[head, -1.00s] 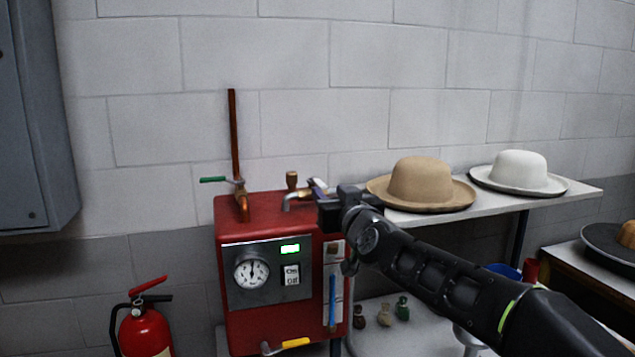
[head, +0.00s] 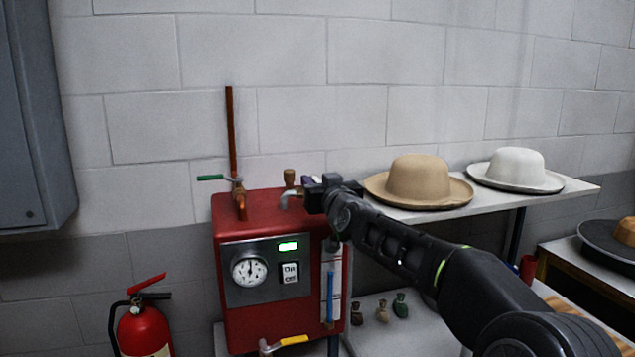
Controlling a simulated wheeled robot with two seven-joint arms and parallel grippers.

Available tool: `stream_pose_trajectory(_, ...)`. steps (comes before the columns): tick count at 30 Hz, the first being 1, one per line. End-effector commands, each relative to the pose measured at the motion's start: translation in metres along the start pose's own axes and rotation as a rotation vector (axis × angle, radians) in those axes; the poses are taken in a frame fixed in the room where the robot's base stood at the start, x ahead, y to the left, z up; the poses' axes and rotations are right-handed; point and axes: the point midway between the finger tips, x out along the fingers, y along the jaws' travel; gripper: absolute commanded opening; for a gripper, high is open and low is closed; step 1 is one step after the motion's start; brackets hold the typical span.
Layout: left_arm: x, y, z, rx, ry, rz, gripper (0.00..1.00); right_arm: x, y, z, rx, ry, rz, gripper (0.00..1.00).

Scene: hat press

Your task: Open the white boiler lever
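The red boiler (head: 230,215) stands left of the middle in the head view. A metal tap (head: 286,198) sticks up from its top at the right side. The white lever is mostly hidden by my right gripper; only a small pale bluish bit shows just above the fingers, and I cannot tell its angle. My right gripper (head: 308,195) is at the lever, right of the tap, with its fingers pointing left. Its fingertips are too dark and small to show whether they are open or shut on the lever. My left gripper is not in view.
A green-handled valve (head: 211,178) and a copper pipe (head: 231,130) are at the boiler's back left. A yellow lever (head: 291,341) is low on its front. A shelf (head: 545,201) with a tan hat (head: 418,180) and a white hat (head: 515,168) is to the right.

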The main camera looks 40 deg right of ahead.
Motion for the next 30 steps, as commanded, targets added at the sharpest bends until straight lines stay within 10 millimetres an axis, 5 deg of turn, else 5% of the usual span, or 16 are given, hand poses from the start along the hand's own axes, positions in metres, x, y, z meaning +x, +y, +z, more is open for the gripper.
stream_pose_trajectory(3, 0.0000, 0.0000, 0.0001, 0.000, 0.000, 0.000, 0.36, -0.0003, 0.0000, 0.0000, 0.000, 0.000, 0.000, 0.37)
stream_pose_trajectory(17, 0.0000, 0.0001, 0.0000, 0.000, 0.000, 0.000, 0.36, -0.0005, 0.0000, 0.0000, 0.000, 0.000, 0.000, 0.00)
stream_pose_trajectory(30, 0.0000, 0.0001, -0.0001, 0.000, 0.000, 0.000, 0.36, -0.0005, 0.0000, 0.0001, 0.000, 0.000, 0.000, 0.00)
